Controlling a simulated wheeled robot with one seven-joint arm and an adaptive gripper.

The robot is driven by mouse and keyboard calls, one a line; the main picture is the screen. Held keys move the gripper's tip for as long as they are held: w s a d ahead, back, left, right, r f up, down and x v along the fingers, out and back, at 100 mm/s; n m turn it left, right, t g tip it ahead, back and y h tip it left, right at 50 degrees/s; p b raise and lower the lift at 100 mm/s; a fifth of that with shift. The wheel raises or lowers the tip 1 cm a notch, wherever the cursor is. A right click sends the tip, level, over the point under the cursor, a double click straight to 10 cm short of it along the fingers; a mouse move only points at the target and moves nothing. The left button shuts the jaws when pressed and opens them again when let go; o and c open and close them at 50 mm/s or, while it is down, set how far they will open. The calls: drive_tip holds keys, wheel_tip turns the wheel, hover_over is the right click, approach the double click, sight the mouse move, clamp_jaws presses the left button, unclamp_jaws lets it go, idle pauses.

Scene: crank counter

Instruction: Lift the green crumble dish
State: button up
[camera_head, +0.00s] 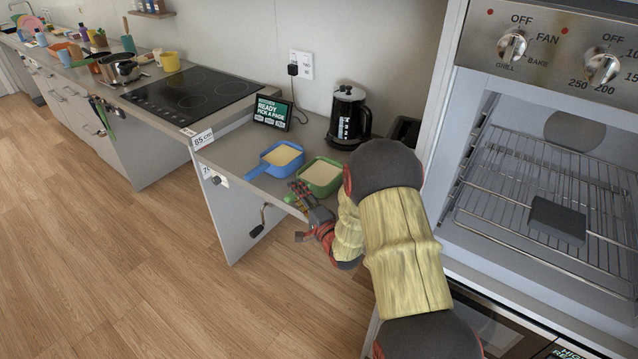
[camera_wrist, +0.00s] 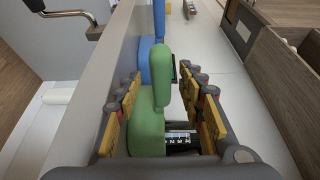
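The green crumble dish (camera_head: 321,173) sits on the counter and holds a pale filling. Its handle points toward the counter's front edge. My gripper (camera_head: 307,199) is at this handle, seen from the side in the head view. In the wrist view the green handle (camera_wrist: 161,72) stands between the two yellow-padded fingers of my open gripper (camera_wrist: 160,86). Gaps show on both sides of the handle. Part of the dish body (camera_wrist: 147,134) shows below, and the rest is hidden.
A blue dish (camera_head: 281,154) with similar filling stands just left of the green one. A black kettle (camera_head: 348,117) and a small display (camera_head: 272,113) stand behind. A crank handle (camera_head: 260,221) is on the counter's front panel. An open oven (camera_head: 560,180) is at the right.

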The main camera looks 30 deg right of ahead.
drive_tip(key=shift+w, duration=0.25)
drive_tip(key=shift+r, duration=0.1)
drive_tip(key=shift+c, duration=0.7)
drive_tip(key=c, duration=0.8)
clamp_jaws()
